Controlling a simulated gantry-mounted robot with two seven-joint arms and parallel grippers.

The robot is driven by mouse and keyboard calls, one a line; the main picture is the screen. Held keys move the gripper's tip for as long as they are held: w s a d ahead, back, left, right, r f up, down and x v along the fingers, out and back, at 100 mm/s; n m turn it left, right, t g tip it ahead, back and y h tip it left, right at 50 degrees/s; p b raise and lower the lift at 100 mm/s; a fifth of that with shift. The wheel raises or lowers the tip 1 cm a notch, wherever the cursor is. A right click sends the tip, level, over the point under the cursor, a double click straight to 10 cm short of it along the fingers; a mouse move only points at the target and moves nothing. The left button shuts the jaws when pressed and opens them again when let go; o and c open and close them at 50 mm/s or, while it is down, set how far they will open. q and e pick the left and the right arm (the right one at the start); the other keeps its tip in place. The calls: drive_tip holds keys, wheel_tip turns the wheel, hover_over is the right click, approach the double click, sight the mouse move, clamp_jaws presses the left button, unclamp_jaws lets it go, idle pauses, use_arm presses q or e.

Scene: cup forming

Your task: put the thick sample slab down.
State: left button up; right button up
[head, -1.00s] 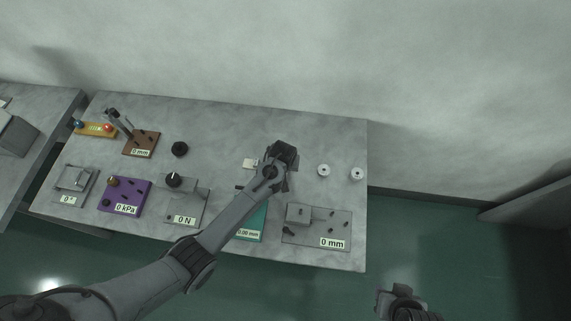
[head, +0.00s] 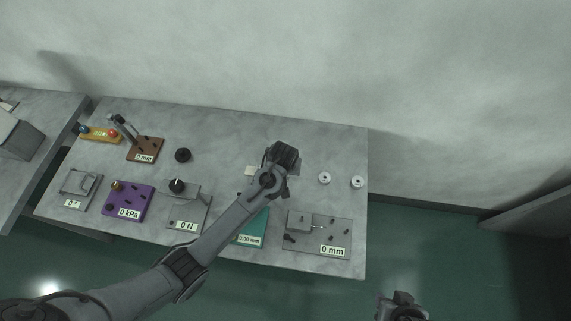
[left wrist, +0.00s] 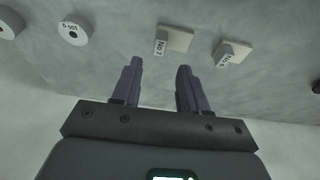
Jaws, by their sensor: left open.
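My left gripper (head: 283,155) is over the back part of the grey table. In the left wrist view its two dark fingers (left wrist: 158,64) stand apart with nothing between them. Two pale slabs with labels lie on the table beyond the fingertips: one marked No 7 (left wrist: 176,39) and another (left wrist: 232,50) to its right. I cannot tell which is the thick one. The head view shows one pale slab (head: 249,171) beside my left wrist; the arm hides the spot around it. My right gripper (head: 402,303) is at the bottom edge, off the table; its jaws are unclear.
Two white round weights (head: 324,178) (head: 357,182) stand right of the left gripper. A grey plate reading 0 mm (head: 340,236), a teal gauge (head: 255,236), a 0 N stand (head: 190,212) and a purple plate (head: 140,195) line the front. A black knob (head: 183,155) stands at the back.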

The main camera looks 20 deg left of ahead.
use_arm(q)
drive_tip(key=v, duration=0.5)
idle(0.5)
